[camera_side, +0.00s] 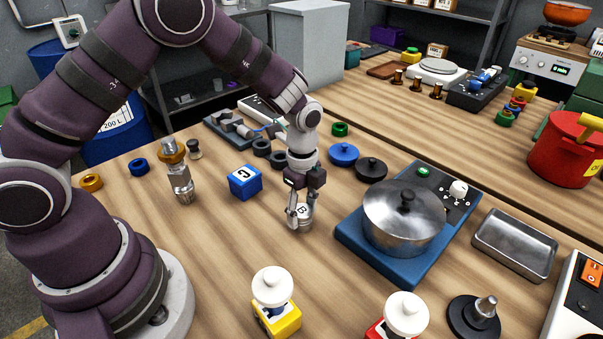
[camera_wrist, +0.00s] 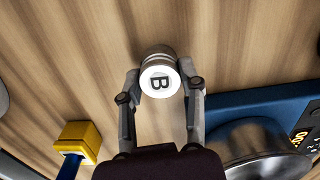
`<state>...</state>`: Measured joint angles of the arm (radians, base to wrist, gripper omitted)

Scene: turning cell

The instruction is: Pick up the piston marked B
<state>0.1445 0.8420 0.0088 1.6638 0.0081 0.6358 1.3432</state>
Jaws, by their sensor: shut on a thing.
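The piston marked B (camera_side: 303,213) is a short silver-grey cylinder with a white top bearing the letter B. It stands upright on the wooden table near the middle of the side view. In the wrist view the piston's top (camera_wrist: 158,82) faces the camera, between the fingers. My gripper (camera_side: 300,212) points down with its fingers around the piston and is shut on it. In the wrist view my gripper (camera_wrist: 160,88) has one finger on each side of the piston. I cannot see a gap between the piston's base and the table.
A blue block marked C (camera_side: 245,182) stands to the left. A steel pot (camera_side: 403,220) on a blue hot plate (camera_side: 350,235) stands close on the right. A metal tray (camera_side: 513,245) lies further right. The wood in front of the piston is bare.

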